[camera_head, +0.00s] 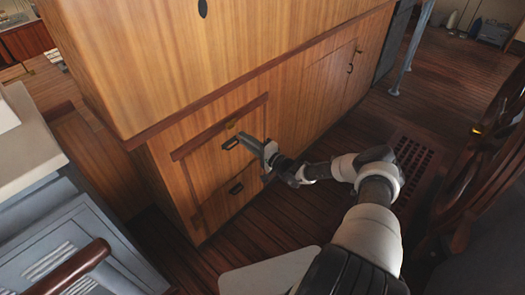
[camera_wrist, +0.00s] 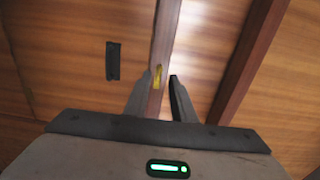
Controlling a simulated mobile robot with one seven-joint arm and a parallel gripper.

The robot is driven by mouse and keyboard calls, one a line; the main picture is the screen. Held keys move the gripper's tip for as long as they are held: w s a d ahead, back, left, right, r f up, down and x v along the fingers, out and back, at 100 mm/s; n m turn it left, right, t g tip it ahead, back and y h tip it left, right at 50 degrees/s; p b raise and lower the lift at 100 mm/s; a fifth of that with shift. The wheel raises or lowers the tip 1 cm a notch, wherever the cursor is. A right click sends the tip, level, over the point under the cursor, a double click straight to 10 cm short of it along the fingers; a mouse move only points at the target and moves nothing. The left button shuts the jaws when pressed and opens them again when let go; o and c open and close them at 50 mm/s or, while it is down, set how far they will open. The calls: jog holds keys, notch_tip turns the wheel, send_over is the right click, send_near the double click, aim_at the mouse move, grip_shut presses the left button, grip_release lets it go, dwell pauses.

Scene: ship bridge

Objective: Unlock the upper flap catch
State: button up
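The upper flap catch is a small brass-yellow piece (camera_head: 231,124) on the wooden cabinet front, just above the black handle (camera_head: 230,143) of the upper flap. In the wrist view the catch (camera_wrist: 157,77) lies on a darker wood strip and appears between my fingertips, nearer the left one. My gripper (camera_head: 241,136) is at the cabinet front, just right of the catch and handle. In the wrist view my gripper (camera_wrist: 161,77) is open, with a narrow gap between its fingers. I cannot tell whether either finger touches the catch. The black handle (camera_wrist: 113,60) shows left of the fingers.
A lower flap with a black handle (camera_head: 236,188) is below. The cabinet's overhanging upper part (camera_head: 200,60) stands above the flaps. The plank floor (camera_head: 245,235) before the flaps is partly free.

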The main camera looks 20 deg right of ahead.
jog(key=v, duration=1)
jog(key=shift+s, duration=0.1)
jog(key=s+a+r+n+g+y, duration=0.1)
jog(key=s+a+r+n+g, duration=0.5)
jog(key=r, duration=0.3)
jog(key=s+a+r+n+g, duration=0.3)
jog(key=a+r+n+g, duration=0.2)
jog(key=r+g, duration=0.3)
jog(key=s+d+r+t+h, duration=0.1)
jog(key=s+r+h, duration=0.3)
jog(key=s+r, duration=0.5)
jog(key=s+r+t+h, duration=0.1)
jog(key=s+r+h, duration=0.45)
jog(key=r, duration=0.75)
jog(key=s+r+t, duration=0.2)
jog(key=s, duration=0.8)
jog(key=shift+s+d+r+n, duration=0.15)
jog(key=shift+d+n, duration=0.25)
jog(key=shift+d, duration=0.05)
